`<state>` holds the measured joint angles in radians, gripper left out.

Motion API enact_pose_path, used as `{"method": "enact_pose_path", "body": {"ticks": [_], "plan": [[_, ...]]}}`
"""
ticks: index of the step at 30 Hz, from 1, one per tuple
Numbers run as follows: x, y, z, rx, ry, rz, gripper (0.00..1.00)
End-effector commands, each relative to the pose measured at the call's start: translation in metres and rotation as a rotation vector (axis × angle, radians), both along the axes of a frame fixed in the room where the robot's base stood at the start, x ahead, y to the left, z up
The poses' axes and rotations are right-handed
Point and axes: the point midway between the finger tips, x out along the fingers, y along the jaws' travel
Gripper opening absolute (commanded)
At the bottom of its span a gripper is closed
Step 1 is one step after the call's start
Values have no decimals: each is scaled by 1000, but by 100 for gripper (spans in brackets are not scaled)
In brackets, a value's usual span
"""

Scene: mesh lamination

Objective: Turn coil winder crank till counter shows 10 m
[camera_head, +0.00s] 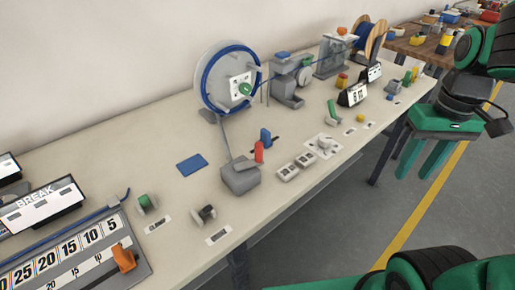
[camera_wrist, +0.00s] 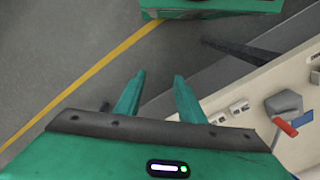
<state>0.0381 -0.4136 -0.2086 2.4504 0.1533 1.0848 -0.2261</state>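The coil winder is a grey disc (camera_head: 206,62) with a blue hose wound round it, upright on the bench. A white plate and a green knob (camera_head: 245,90) sit at its centre. In front stands a grey block (camera_head: 240,180) with a red-handled lever (camera_head: 259,152); the red handle also shows in the wrist view (camera_wrist: 285,128). Which part is the crank I cannot tell for sure. A small tilted display (camera_head: 353,94) stands further right; its digits are too small to read. My gripper (camera_head: 424,162) is open and empty, off the bench's front edge over the floor; its fingers show apart in the wrist view (camera_wrist: 159,80).
The long bench (camera_head: 110,165) runs to the upper right. It carries a blue pad (camera_head: 192,164), grey fixtures (camera_head: 290,82), a cable spool (camera_head: 370,38) and a numbered scale board (camera_head: 75,255). A second display (camera_head: 374,73) stands further back. The floor beside the bench is clear.

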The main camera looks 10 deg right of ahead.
Motion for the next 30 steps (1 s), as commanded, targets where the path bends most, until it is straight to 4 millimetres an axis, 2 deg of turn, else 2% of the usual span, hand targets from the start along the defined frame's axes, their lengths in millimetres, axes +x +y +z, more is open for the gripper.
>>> {"method": "enact_pose_path", "body": {"ticks": [1,6,8,13,18,21,25,30], "plan": [[21,15,7,-1,-1,131,36],[79,74,26,-2,-3,567,36],[96,100,32,-1,-6,721,36],[131,183,44,-1,-8,1151,36],[144,261,52,-3,-10,1513,36],[145,294,54,-2,-9,1660,36],[144,319,56,-3,-10,1767,36],[143,326,48,-3,-10,1800,36]]}}
